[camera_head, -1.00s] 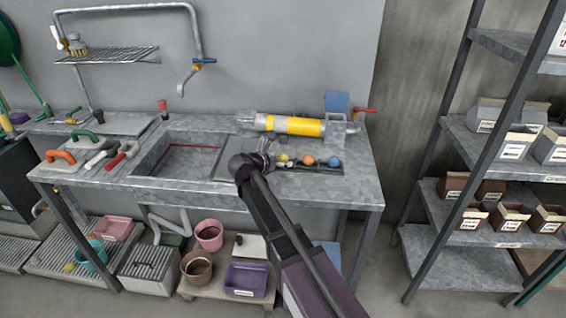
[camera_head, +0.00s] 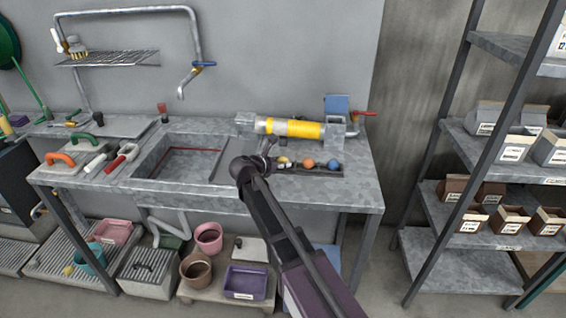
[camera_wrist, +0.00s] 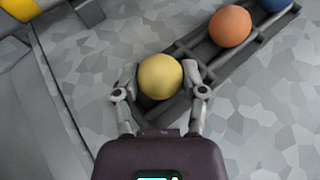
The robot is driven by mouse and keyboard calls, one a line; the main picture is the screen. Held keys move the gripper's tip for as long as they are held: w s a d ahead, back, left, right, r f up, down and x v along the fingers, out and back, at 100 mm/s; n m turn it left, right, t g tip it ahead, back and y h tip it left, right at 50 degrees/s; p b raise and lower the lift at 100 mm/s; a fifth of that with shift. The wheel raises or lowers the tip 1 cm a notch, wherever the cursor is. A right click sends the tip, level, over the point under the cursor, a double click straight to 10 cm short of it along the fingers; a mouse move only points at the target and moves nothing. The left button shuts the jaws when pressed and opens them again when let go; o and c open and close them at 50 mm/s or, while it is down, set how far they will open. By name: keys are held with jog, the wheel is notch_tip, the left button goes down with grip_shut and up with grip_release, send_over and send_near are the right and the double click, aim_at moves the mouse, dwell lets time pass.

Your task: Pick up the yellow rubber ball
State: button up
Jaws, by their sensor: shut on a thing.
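The yellow rubber ball (camera_wrist: 160,77) is between the two fingers of my gripper (camera_wrist: 161,83) in the wrist view, with a finger against each side. It is at the near end of a dark grey rack (camera_wrist: 206,60). I cannot tell whether the ball still touches the rack. In the head view, the yellow ball (camera_head: 283,161) shows small beside my gripper (camera_head: 274,160), partly hidden by it. An orange ball (camera_head: 308,163) and a blue ball (camera_head: 333,164) sit in the rack to its right.
A yellow-banded metal cylinder (camera_head: 293,128) lies behind the rack on the metal counter (camera_head: 355,185). A sink (camera_head: 180,160) is to the left. A shelf unit with boxes (camera_head: 490,135) stands at the right. Bare counter lies in front of the rack.

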aim_at(282, 158)
dwell(0.4)
notch_tip(282, 158, up, 4)
jog(key=p, duration=0.4)
jog(key=s+a, duration=0.3)
jog(key=s, duration=0.1)
jog(key=s+a, duration=0.3)
jog(key=s, duration=0.1)
jog(key=s+a+r+p, duration=0.1)
jog(key=s+a, duration=0.2)
jog(key=s, duration=0.2)
jog(key=shift+a, duration=0.25)
